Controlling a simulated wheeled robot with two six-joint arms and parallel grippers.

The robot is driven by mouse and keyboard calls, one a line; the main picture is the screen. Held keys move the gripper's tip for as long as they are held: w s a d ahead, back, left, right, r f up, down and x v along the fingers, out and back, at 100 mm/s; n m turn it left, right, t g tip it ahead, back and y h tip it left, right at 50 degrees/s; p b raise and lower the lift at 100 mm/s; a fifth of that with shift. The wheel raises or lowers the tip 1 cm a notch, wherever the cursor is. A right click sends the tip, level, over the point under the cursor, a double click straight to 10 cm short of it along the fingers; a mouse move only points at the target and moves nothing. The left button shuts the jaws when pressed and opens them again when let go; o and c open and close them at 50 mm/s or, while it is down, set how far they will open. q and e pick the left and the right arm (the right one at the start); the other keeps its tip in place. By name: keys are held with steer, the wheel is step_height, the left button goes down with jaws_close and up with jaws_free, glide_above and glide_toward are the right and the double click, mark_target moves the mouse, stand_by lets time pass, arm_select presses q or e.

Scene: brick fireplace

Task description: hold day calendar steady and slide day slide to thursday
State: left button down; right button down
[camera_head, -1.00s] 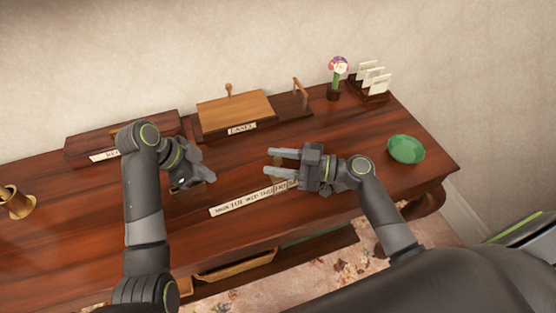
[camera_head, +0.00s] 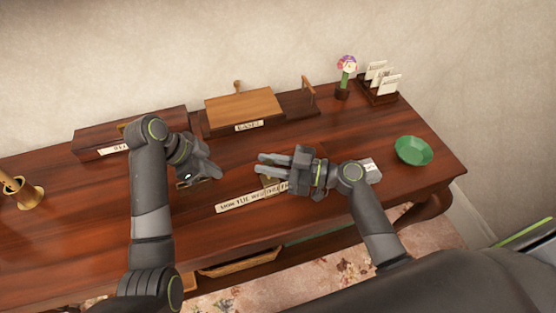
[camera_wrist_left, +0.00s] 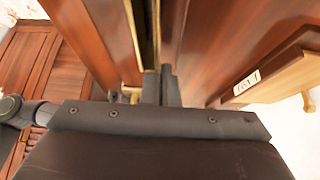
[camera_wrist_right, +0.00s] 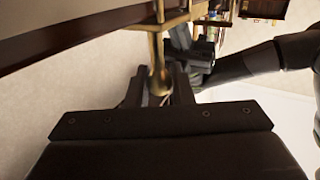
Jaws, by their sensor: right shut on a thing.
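The day calendar (camera_head: 237,203) is a long wooden bar on the desk with a pale strip of day names; MON, TUE and WED are readable. Its right part is hidden behind my right gripper. The brass day slide (camera_head: 271,183) shows just below that gripper. My right gripper (camera_head: 262,163) is closed around the slide's brass knob (camera_wrist_right: 158,80), as the right wrist view shows. My left gripper (camera_head: 212,174) is low by the calendar's left end. In the left wrist view its fingers (camera_wrist_left: 160,87) are close together beside a brass strip; whether they grip the calendar is unclear.
A wooden box with a label (camera_head: 242,106) stands behind the grippers. A green bowl (camera_head: 413,151), a flower pot (camera_head: 347,78) and a card rack (camera_head: 379,84) are at the right, a brass cup (camera_head: 20,195) at the far left. A small white-labelled block (camera_head: 371,171) shows behind my right wrist.

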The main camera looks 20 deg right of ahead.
arm_select(q)
steer(key=shift+s+a+f, duration=0.1)
steer(key=shift+a+f, duration=0.05)
steer(key=shift+f, duration=0.2)
arm_select(e)
steer(key=shift+f, duration=0.15)
steer(key=c, duration=1.3)
jaws_free()
steer(key=shift+s, duration=0.1)
steer(key=v, duration=1.2)
arm_select(q)
steer(key=shift+r, duration=0.15)
arm_select(e)
steer(key=shift+r, duration=0.25)
arm_select(q)
steer(key=shift+r+p, duration=0.95)
steer(key=shift+p, duration=0.15)
step_height(320, 180, up, 4)
steer(key=p, duration=0.4)
steer(key=shift+r, duration=0.2)
arm_select(e)
step_height(320, 180, up, 6)
steer(key=shift+f, duration=0.1)
arm_select(q)
steer(key=shift+w, duration=0.2)
